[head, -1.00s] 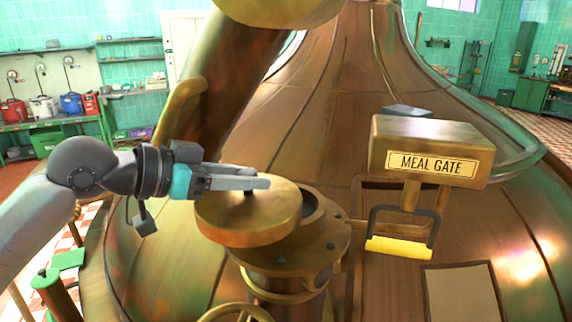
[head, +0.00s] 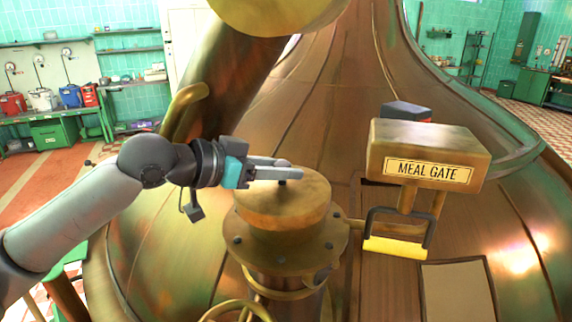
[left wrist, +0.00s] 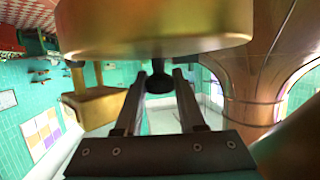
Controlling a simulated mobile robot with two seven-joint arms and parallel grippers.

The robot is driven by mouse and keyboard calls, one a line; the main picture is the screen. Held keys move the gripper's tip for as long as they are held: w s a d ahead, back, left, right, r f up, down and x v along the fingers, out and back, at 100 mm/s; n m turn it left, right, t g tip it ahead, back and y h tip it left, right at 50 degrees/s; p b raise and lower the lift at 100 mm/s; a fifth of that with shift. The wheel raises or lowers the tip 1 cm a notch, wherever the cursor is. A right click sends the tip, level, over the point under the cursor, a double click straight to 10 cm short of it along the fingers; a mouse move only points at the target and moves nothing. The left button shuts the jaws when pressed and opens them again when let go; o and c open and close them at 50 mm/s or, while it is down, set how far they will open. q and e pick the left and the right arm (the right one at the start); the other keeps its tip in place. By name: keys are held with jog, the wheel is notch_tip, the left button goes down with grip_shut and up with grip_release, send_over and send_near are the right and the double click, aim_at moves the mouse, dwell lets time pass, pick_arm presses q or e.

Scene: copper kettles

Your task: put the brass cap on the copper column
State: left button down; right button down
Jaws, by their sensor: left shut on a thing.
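The brass cap (head: 283,205) is a thick round disc with a small dark knob on top. In the head view it is over the copper column (head: 284,250) and hides the column's opening. It looks level and roughly centred on the bolted flange; I cannot tell whether it touches or hangs just above. My left gripper (head: 284,171) is shut on the cap's knob from the left. In the left wrist view the cap (left wrist: 155,35) fills the top, and its knob (left wrist: 159,83) is between the fingers (left wrist: 160,90). My right gripper is not in view.
The meal gate box (head: 425,155) with its yellow-gripped handle (head: 394,246) stands right of the column. A thick copper pipe (head: 230,90) rises behind my left arm. A curved brass handle (head: 185,110) is on its left side. The large copper kettle surface surrounds the column.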

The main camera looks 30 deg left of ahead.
pick_arm(q)
jog(key=shift+w+d+r, duration=0.15)
jog(key=shift+w+d, duration=0.2)
jog(key=shift+w, duration=0.1)
jog(key=shift+f+p, duration=0.3)
jog(key=shift+f, duration=0.05)
jog(key=shift+s, duration=0.1)
jog(key=shift+f, duration=0.5)
jog(key=shift+f+b, duration=0.1)
jog(key=shift+b, duration=0.2)
jog(key=c, duration=0.5)
grip_release()
jog(key=shift+f, duration=0.1)
